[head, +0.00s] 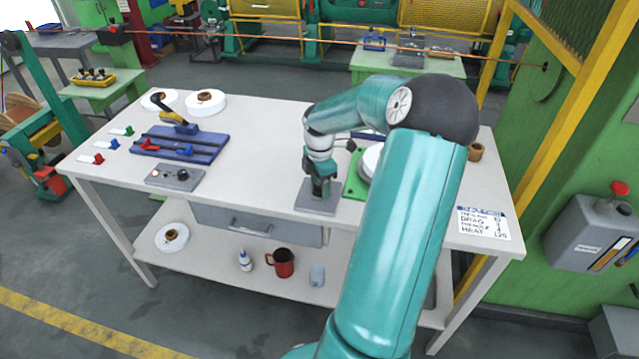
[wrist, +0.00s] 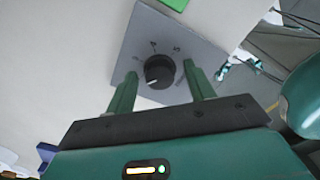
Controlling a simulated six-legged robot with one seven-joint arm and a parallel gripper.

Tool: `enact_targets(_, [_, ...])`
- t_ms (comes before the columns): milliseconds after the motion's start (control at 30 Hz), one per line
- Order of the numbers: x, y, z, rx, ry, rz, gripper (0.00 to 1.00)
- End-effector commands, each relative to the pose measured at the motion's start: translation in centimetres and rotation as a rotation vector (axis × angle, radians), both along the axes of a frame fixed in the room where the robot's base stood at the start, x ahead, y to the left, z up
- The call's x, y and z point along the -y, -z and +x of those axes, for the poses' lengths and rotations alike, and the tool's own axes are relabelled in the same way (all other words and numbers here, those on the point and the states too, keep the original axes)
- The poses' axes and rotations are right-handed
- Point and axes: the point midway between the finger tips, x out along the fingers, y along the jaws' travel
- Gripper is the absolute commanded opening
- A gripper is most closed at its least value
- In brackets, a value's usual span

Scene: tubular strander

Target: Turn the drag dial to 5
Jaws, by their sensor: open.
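The drag dial is a black round knob (wrist: 159,71) on a grey plate (wrist: 150,28) in the wrist view. Its white pointer mark lies toward the lower left of that view. In the head view my gripper (head: 321,188) reaches down over the grey plate (head: 312,207) on the white bench and hides the knob.
Another grey panel (head: 175,177) with a small knob lies left of the drawer. A blue fixture (head: 180,145) stands behind it. A green plate (head: 355,183) with a white spool sits just right of my gripper. A handwritten card (head: 484,223) lies at the bench's right end.

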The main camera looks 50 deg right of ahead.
Motion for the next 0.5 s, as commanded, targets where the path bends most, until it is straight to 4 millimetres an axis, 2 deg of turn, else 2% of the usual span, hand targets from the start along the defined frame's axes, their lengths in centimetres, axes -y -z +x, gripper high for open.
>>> enact_targets(200, [-0.01,0.01,0.00,0.000,0.000,0.000,0.52])
enact_targets(400, [-0.01,0.00,0.00,0.000,-0.001,0.000,0.12])
enact_targets(433, [-0.01,0.00,0.00,0.000,-0.001,0.000,0.09])
enact_targets(500, [-0.01,0.00,0.00,0.000,0.000,0.000,0.09])
